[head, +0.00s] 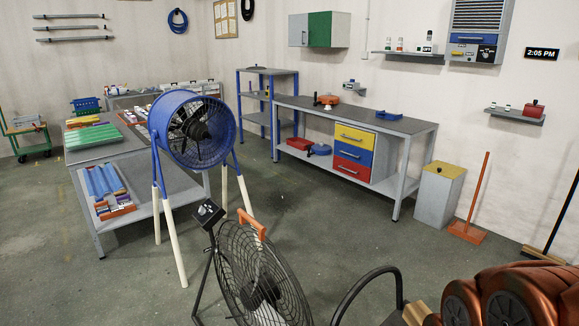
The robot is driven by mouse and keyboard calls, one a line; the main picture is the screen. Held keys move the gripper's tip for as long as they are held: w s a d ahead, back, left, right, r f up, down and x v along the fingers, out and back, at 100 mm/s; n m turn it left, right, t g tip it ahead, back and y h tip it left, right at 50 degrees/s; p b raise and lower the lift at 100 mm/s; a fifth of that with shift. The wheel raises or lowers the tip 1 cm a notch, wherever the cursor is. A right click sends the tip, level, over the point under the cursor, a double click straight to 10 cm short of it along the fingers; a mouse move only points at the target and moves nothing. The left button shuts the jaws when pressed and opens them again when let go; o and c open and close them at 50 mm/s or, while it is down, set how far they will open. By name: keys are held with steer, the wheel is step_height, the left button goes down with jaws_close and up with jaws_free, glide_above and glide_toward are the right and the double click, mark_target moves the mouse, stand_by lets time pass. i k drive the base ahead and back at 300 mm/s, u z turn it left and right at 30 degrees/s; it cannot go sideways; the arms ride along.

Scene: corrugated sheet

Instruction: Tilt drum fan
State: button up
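The drum fan (222,124) is a blue cylinder with a dark wire grille, left of centre in the head view. Its open grille faces toward me and slightly right. It hangs in a blue frame with pale legs (173,240) that stand on the floor. A second fan, a black wire-cage one (250,275) with an orange handle and a small control box, stands nearer to me. It stands apart from the drum in the picture and overlaps the lower right of the stand. My gripper is not in view.
A grey table (158,208) with corrugated sheets stands behind and left of the drum fan. A workbench (400,122) with coloured drawers stands at the back wall. Orange-brown round objects (510,295) and a black curved bar (345,290) fill the bottom right. The middle floor is clear.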

mark_target(258, 296)
steer(key=u, duration=0.35)
steer(key=k, duration=0.5)
steer(key=u, duration=1.2)
steer(key=i, duration=0.9)
steer(key=z, duration=0.65)
steer(key=i, duration=0.7)
steer(key=z, duration=0.65)
